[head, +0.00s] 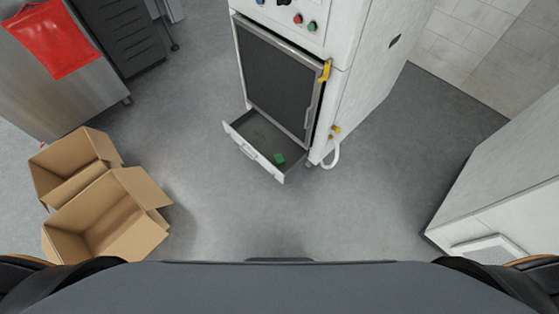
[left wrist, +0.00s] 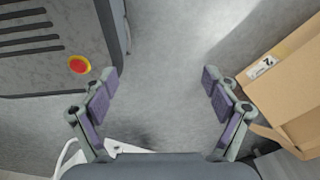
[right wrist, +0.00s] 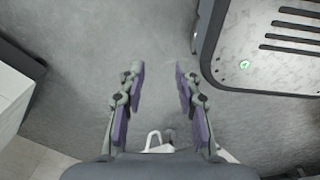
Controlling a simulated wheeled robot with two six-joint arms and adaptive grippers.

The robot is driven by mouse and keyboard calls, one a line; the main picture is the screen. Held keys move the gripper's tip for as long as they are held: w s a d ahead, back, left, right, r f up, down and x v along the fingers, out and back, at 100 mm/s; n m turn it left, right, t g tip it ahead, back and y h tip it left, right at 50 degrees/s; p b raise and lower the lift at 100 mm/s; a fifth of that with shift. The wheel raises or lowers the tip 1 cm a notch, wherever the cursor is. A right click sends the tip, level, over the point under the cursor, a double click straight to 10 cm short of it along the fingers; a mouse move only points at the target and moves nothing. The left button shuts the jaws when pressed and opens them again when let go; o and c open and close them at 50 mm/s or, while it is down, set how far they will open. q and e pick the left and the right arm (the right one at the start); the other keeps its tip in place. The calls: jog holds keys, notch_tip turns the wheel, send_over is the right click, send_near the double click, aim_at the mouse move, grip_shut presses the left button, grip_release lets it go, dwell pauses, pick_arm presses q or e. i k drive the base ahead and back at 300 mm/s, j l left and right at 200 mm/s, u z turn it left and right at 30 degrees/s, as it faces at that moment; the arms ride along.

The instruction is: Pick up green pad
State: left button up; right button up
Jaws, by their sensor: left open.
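The green pad (head: 279,158) is a small green piece inside the open bottom drawer (head: 252,153) of the white washer cabinet (head: 340,100) in the head view. It lies toward the drawer's front right corner. My left gripper (left wrist: 164,82) is open and empty above grey floor in the left wrist view. My right gripper (right wrist: 160,75) is open and empty above floor in the right wrist view. Neither gripper shows in the head view, and the pad is not seen in either wrist view.
Two open cardboard boxes (head: 128,238) stand on the floor at the left. A white unit (head: 505,190) stands at right. A white hose (head: 332,155) hangs beside the cabinet. Floor before the drawer is clear.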

aim_at(278, 158)
jog(key=i+l+u, duration=0.1)
jog(key=l, duration=0.25)
jog(key=i+l+u, duration=0.1)
jog(key=l, duration=0.25)
jog(key=i+l+u, duration=0.1)
jog(key=l, duration=0.25)
jog(key=i+l, duration=0.2)
jog(key=l, duration=0.2)
jog(key=u, duration=0.05)
